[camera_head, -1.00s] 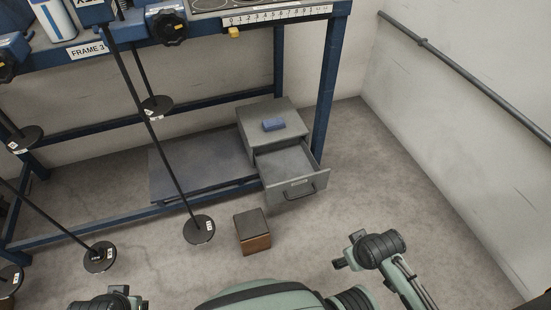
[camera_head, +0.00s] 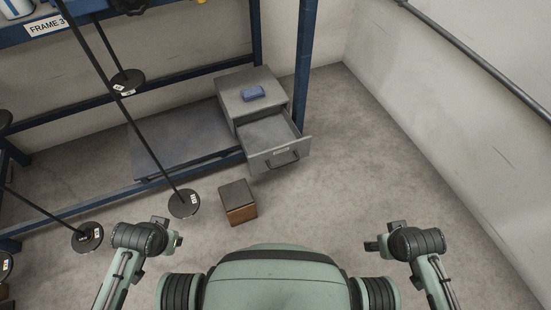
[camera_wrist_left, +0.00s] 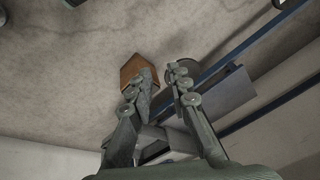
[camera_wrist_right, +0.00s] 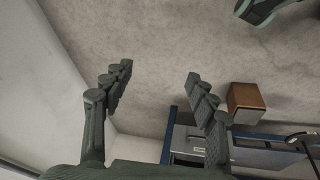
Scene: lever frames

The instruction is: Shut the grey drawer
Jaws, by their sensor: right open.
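A blue object (camera_head: 253,93) lies on the cabinet top. In the right wrist view the drawer front (camera_wrist_right: 185,144) shows low, partly behind a finger. My right gripper (camera_head: 372,245) is open, empty and well short of the drawer; its fingers (camera_wrist_right: 158,72) are wide apart. My left gripper (camera_head: 178,240) is also away from the drawer; its fingers (camera_wrist_left: 163,70) are partly apart and empty.
A brown box (camera_head: 240,210) with a dark top stands on the floor in front of the drawer, to its left. Floor to the right is clear.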

